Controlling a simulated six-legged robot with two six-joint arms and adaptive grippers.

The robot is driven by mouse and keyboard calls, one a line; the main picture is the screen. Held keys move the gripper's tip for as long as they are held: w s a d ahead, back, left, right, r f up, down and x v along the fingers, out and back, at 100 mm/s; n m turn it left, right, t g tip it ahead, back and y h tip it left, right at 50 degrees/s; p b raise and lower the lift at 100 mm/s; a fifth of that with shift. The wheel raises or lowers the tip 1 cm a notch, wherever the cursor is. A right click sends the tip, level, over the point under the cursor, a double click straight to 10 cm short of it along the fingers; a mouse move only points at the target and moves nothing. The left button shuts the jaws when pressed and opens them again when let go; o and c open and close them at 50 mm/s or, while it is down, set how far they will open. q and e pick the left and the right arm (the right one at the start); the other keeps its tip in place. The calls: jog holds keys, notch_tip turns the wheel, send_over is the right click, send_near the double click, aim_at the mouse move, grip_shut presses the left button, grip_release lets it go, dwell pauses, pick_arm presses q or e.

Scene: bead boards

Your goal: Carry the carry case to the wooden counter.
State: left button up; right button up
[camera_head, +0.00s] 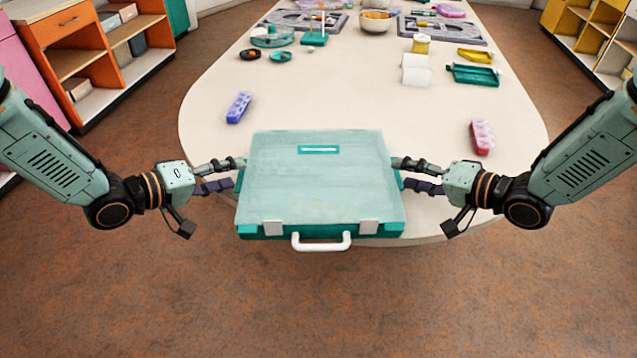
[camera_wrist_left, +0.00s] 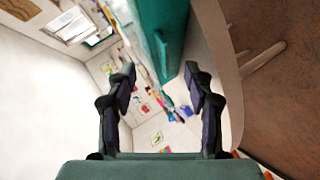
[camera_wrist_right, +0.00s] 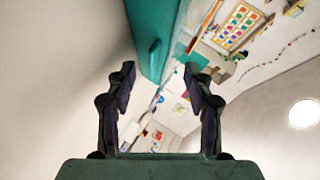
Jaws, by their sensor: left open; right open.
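The carry case (camera_head: 320,190) is a flat teal box with a pale lid, two light latches and a white front handle (camera_head: 321,243). It lies shut at the near end of the cream table, its front at the table edge. My left gripper (camera_head: 238,173) is open at its left side, and my right gripper (camera_head: 400,173) is open at its right side. The case's teal side, with a raised tab, shows ahead of the fingers in the left wrist view (camera_wrist_left: 160,45) and the right wrist view (camera_wrist_right: 155,45). I cannot tell whether fingers touch it. No counter is clearly identifiable.
An orange shelf unit (camera_head: 55,28) stands left, yellow shelves (camera_head: 597,35) right. The brown floor in front is clear.

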pick_arm(q)
jog(key=shift+w+d+f, duration=0.15)
jog(key=shift+w+d, duration=0.1)
jog(key=shift+d, duration=0.25)
pick_arm(e)
jog(key=shift+w+a+f, duration=0.2)
jog(key=shift+w+a, duration=0.05)
pick_arm(q)
jog(key=shift+w+f, duration=0.1)
jog(key=shift+w, duration=0.05)
pick_arm(e)
jog(key=shift+w+a+f, duration=0.1)
jog(key=shift+w, duration=0.05)
pick_arm(q)
jog(key=shift+c, duration=0.8)
pick_arm(e)
jog(key=shift+c, duration=0.8)
pick_arm(q)
grip_shut()
pick_arm(e)
grip_shut()
